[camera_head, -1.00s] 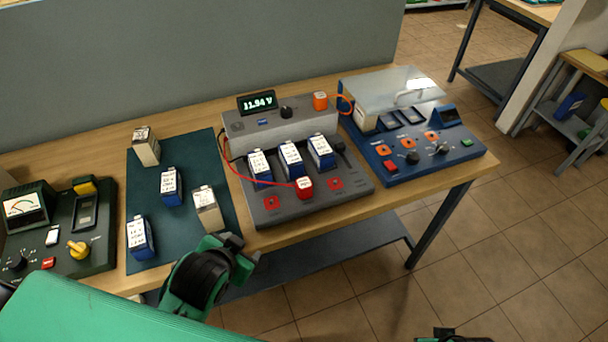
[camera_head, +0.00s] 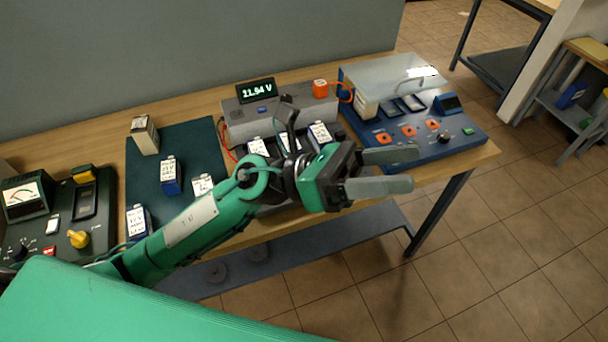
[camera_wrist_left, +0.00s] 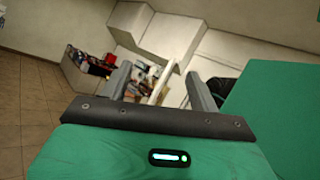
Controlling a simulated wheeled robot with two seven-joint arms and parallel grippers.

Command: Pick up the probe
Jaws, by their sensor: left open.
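An orange probe block (camera_head: 320,88) stands on the raised back of the grey tester (camera_head: 240,127), with an orange cable at its right. A red cable (camera_head: 228,148) shows at the tester's left side; the red block it led to earlier is hidden behind my left arm. My left gripper (camera_head: 412,168) is open and empty. In the head view it appears in front of the tester's right end and the blue device. In the left wrist view its two fingers (camera_wrist_left: 158,72) are apart with nothing held between them. My right gripper is not in view.
The tester's display (camera_head: 256,91) reads 11.94 V. Several batteries stand in the tester and on the green mat (camera_head: 190,133). A blue device (camera_head: 455,147) with a clear lid is at the right, a dark green meter (camera_head: 60,215) at the left.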

